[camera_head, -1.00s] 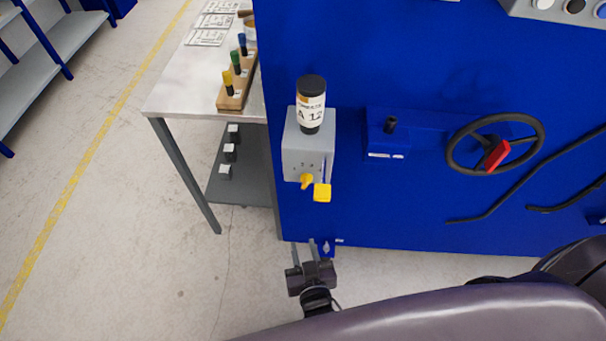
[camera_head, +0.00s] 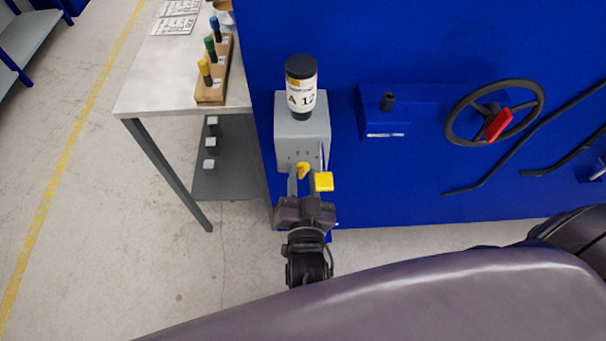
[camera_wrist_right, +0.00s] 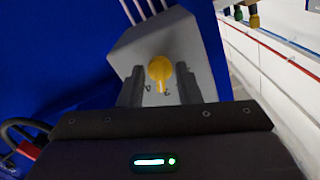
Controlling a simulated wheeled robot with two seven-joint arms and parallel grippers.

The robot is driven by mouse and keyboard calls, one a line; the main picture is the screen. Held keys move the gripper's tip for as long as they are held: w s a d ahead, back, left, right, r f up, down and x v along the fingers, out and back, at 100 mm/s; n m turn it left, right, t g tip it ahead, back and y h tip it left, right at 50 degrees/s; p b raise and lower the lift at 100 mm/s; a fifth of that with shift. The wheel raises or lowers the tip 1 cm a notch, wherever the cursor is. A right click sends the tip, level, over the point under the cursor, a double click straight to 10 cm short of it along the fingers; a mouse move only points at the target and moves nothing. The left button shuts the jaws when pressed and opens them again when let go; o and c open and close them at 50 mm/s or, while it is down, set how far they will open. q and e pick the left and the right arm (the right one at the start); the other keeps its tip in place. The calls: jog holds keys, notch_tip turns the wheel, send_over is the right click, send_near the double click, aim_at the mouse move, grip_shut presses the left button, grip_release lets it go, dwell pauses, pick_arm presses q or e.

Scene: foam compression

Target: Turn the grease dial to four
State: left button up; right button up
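The yellow grease dial (camera_head: 302,169) is on the front of a grey box (camera_head: 302,137) fixed to the blue machine wall. A dark-capped cartridge labelled A 12 (camera_head: 301,90) stands upright on the box. My right gripper (camera_head: 304,180) is just in front of the dial, with its fingers apart. In the right wrist view, the dial (camera_wrist_right: 160,70) shows between the open fingers (camera_wrist_right: 160,85), with a gap on each side. Its narrow pointer points down in that view. My left gripper is not in view.
A yellow square piece (camera_head: 324,181) sits right beside the right finger. A table (camera_head: 130,100) with a wooden rack (camera_head: 216,84) stands left. Floor at left is clear.

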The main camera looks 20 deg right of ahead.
jog(key=shift+w, duration=0.1)
jog(key=c, duration=0.6)
jog(key=shift+c, duration=0.2)
jog(key=shift+f+m+b, duration=0.15)
jog(key=shift+m+b, duration=0.75)
jog(key=shift+m, duration=0.4)
jog(key=m+b, duration=0.1)
jog(key=m, duration=0.2)
jog(key=shift+b, duration=0.35)
jog(key=shift+m+b, duration=0.55)
jog(key=shift+m, duration=0.55)
